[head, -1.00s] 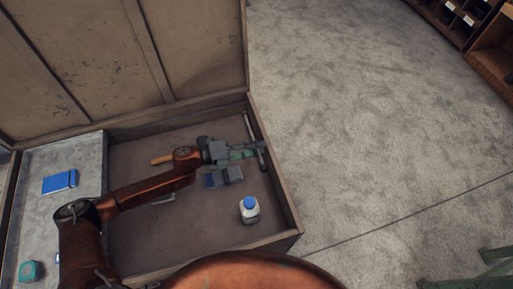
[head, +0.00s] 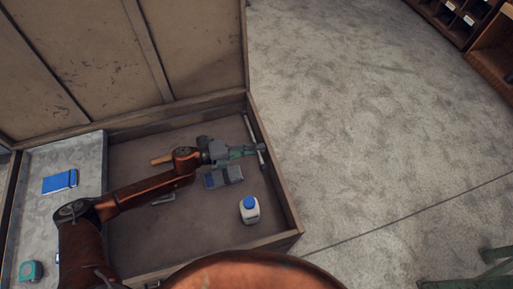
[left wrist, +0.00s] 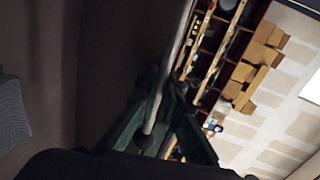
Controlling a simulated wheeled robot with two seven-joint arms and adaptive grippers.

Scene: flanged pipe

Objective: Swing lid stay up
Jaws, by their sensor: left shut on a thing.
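The lid stay (head: 252,130) is a thin grey metal rod along the inner right wall of the open wooden chest. It lies low, near the chest's rim. My left gripper (head: 258,149) reaches across the chest from the left and is shut on the lid stay near its front end. In the left wrist view the stay (left wrist: 172,65) runs down between the green fingers of my left gripper (left wrist: 157,122). The raised lid (head: 110,60) stands open at the back. My right gripper is out of view.
A grey tray (head: 50,220) at left holds a blue notebook (head: 60,181).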

